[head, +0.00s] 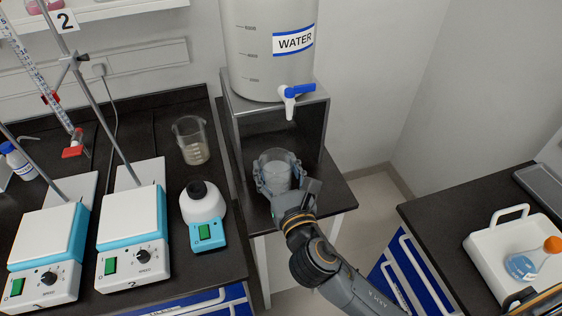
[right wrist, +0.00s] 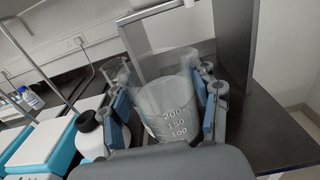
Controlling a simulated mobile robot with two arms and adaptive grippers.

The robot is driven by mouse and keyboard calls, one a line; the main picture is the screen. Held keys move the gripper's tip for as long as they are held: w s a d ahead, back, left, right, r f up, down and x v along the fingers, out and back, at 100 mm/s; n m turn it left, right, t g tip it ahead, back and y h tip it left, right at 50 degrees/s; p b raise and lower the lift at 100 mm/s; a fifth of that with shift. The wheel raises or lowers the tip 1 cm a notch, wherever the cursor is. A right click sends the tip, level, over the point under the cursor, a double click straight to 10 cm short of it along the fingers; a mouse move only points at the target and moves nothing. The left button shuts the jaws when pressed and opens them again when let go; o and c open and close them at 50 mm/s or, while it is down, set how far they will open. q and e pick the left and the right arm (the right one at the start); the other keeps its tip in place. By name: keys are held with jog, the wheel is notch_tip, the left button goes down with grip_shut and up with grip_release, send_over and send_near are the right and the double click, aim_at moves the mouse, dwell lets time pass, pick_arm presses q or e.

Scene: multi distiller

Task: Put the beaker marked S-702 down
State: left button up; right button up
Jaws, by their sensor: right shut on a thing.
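My right gripper (head: 275,180) is shut around a clear glass beaker (head: 278,165), one finger on each side. The beaker is upright, over the small dark table (head: 334,190), in front of and below the water tank's tap. In the right wrist view the beaker (right wrist: 172,105) shows white volume marks between the two fingers (right wrist: 165,105). No S-702 mark is readable on it. I cannot tell whether its base touches the surface. Another glass beaker (head: 191,140) stands on the left bench, its marking unreadable. My left gripper is not in view.
The water tank (head: 265,60) with a blue-handled tap (head: 297,92) sits on a grey metal stand (head: 315,112). Hotplates (head: 133,232) and a white and teal device (head: 204,218) stand left. A white tray (head: 485,245) holding a flask (head: 535,260) is right.

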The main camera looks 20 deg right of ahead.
aim_at(270, 174)
jog(key=shift+s+a+r, duration=0.45)
jog(key=shift+s+a, duration=0.1)
jog(key=shift+s, duration=0.25)
jog(key=shift+s+a+r, duration=0.4)
jog(key=shift+s+a, duration=0.1)
jog(key=shift+s, duration=0.25)
jog(key=s+d+f, duration=0.3)
jog(key=s+d, duration=0.6)
jog(key=shift+s+d+f+h, duration=0.3)
jog(key=shift+s, duration=0.05)
jog(key=shift+d, duration=0.1)
